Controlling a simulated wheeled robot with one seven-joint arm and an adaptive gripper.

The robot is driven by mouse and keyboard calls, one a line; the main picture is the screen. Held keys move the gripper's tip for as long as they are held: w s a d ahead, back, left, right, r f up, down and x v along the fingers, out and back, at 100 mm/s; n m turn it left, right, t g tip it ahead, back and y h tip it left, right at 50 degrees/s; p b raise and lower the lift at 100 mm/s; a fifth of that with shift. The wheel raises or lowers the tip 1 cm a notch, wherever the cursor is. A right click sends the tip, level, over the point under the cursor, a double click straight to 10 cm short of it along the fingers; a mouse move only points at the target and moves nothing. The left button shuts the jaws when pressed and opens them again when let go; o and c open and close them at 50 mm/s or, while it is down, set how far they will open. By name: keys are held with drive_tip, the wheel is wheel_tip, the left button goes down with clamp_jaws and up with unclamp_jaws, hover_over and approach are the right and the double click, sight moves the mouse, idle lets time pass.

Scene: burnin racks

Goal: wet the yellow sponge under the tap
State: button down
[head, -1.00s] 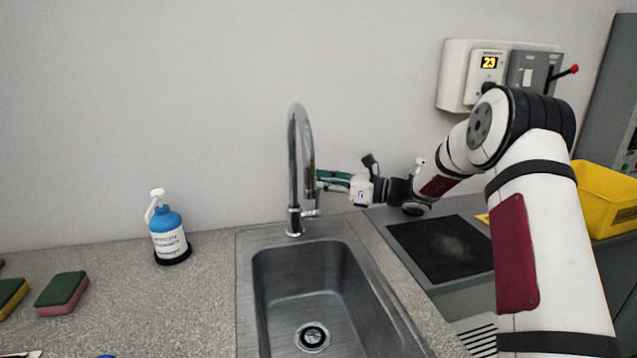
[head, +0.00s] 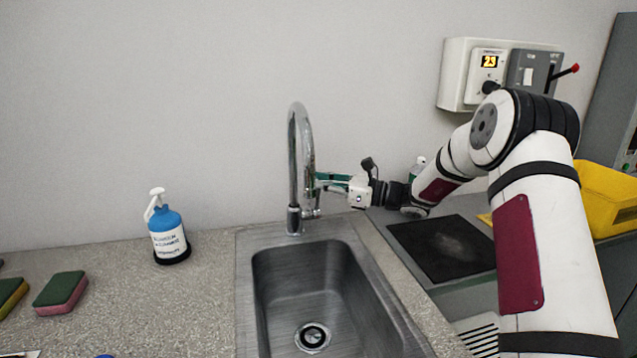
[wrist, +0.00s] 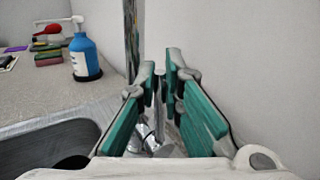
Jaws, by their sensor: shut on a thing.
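The yellow sponge (head: 12,296), with a green top, lies on the counter at the left edge of the head view, partly cut off. The chrome tap (head: 294,165) stands behind the sink (head: 262,300). No water shows below its spout. My gripper (head: 318,181) is just right of the tap's column, far from the sponge. In the wrist view, its green-padded fingers (wrist: 160,78) are closed around a thin grey part, which looks like the tap's lever (wrist: 158,92). The chrome tap base shows below the fingers. The fingertips are partly hidden behind the tap in the head view.
A pink sponge (head: 60,293) with a green top lies right of the yellow one. A blue pump bottle (head: 168,238) stands left of the sink. A dark plate (head: 440,248) and a yellow bin (head: 607,198) are at the right. The counter between bottle and sink is clear.

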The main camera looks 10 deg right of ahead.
drive_tip(key=shift+s, duration=0.2)
drive_tip(key=c, duration=1.7)
unclamp_jaws()
drive_tip(key=shift+d, duration=0.1)
drive_tip(key=v, duration=1.2)
drive_tip(key=shift+f, duration=0.15)
